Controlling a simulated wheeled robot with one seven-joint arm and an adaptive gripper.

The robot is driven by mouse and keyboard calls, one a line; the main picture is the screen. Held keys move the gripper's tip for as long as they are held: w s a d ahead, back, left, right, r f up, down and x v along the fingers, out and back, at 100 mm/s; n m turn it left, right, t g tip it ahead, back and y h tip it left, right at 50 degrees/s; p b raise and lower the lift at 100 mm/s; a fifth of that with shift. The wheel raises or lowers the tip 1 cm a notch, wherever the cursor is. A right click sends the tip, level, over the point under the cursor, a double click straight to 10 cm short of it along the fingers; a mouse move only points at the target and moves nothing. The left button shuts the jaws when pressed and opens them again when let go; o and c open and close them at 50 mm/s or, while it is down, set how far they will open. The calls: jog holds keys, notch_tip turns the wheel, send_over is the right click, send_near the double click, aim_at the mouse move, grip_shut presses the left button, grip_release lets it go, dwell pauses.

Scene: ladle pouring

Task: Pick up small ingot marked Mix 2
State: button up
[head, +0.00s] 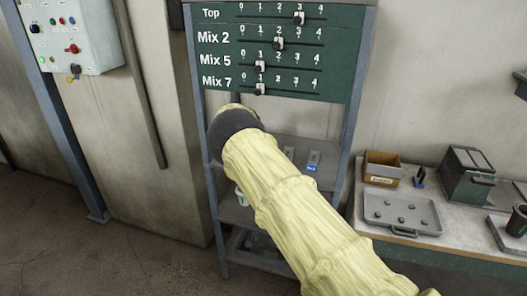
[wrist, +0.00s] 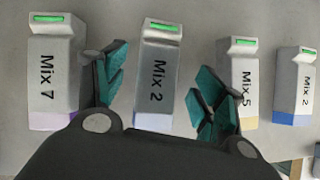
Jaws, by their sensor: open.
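In the wrist view, a smaller pale grey ingot marked Mix 2 (wrist: 295,85), with a green top mark and blue lower end, stands at the far right. A larger ingot marked Mix 2 (wrist: 158,75) is left of centre. My gripper (wrist: 160,80) is open, its teal fingers either side of this larger ingot; contact cannot be told. The small Mix 2 ingot lies outside the fingers, to their right. In the head view my yellow-sleeved arm reaches to the rack, and the fingers are hidden.
A small ingot marked Mix 5 (wrist: 243,80) stands between the right finger and small Mix 2. A larger Mix 7 ingot (wrist: 55,70) stands left of the left finger. The rack has a green slider board (head: 335,60) above. A bench with a grey tray (head: 380,221) is at right.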

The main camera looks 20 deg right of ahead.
jog(key=shift+w+d+f, duration=0.1)
jog(key=shift+w+f, duration=0.05)
jog(key=shift+f, duration=0.2)
jog(key=shift+r, duration=0.1)
jog(key=c, duration=1.4)
jog(key=shift+c, duration=0.7)
jog(key=shift+r, duration=0.15)
